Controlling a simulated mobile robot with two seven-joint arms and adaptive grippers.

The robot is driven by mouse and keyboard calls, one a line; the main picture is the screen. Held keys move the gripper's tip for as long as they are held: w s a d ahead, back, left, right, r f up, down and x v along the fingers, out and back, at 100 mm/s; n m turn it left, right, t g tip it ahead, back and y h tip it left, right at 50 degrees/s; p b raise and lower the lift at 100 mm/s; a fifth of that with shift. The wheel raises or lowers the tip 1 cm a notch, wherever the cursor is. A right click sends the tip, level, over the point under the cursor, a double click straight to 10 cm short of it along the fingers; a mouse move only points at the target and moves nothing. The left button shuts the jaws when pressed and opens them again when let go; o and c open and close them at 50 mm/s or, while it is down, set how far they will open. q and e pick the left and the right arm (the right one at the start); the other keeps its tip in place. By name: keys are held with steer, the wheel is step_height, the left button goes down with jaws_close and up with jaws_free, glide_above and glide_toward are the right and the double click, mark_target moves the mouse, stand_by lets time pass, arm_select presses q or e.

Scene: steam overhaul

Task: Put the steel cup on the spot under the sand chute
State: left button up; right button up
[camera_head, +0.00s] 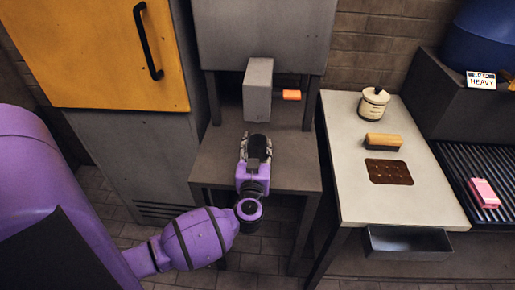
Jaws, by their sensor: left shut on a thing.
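My left gripper (257,143) reaches over the dark stand (218,158) in the middle of the head view. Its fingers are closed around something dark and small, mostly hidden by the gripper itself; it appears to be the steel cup. The grey sand chute (258,88) hangs just beyond the fingertips, with an orange handle (291,95) on its right side. The spot under the chute cannot be made out behind the gripper. I cannot tell whether the cup touches the stand's top. My right gripper is not in view.
Right of the stand is a pale table (350,190) with a lidded jar (373,104), a brush (382,141), a brown perforated plate (389,171) and an open drawer (407,241). A yellow cabinet door (95,50) stands left. A pink block (484,192) lies on a ribbed surface far right.

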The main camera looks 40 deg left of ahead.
arm_select(q)
steer(key=shift+s+f, duration=0.1)
steer(key=shift+f, duration=0.15)
steer(key=o, duration=1.3)
